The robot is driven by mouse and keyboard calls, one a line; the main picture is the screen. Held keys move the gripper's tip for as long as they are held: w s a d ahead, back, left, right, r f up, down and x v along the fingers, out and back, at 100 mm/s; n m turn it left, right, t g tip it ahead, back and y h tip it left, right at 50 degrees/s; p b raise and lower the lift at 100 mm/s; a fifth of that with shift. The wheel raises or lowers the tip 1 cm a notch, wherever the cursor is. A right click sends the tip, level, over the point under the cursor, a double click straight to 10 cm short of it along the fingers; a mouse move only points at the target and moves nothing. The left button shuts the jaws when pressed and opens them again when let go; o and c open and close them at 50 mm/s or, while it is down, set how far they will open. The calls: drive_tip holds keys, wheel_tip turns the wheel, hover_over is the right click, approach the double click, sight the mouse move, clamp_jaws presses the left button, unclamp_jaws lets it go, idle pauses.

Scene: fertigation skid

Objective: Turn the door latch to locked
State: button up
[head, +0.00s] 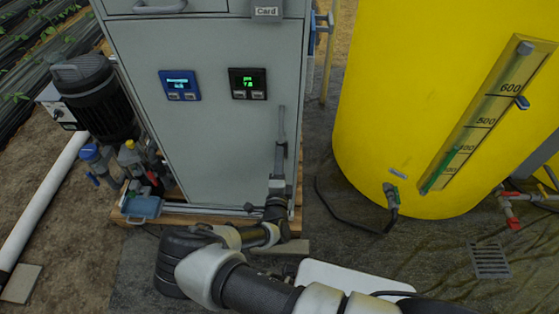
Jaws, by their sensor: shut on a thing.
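The door latch (282,124) is a grey lever on the right side of the grey cabinet door (215,140). It stands close to vertical, with its upper end clear of my arm. My gripper (281,152) reaches up from below and is shut on the lower part of the latch. The gripper covers that lower end, so the exact contact of the fingers is hard to see.
A yellow tank (415,90) with a level gauge stands to the right. A black motor pump (95,90) and valves stand at left. The cabinet rests on a wooden pallet (190,217). A black hose (340,220) lies on the ground by the tank.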

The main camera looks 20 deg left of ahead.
drive_tip(key=o, duration=1.1)
drive_tip(key=shift+c, duration=0.2)
drive_tip(key=shift+s, duration=0.1)
drive_tip(key=p+v, duration=0.3)
drive_tip(key=v, duration=1.4)
drive_tip(key=shift+d, duration=0.15)
drive_tip(key=shift+r, duration=0.1)
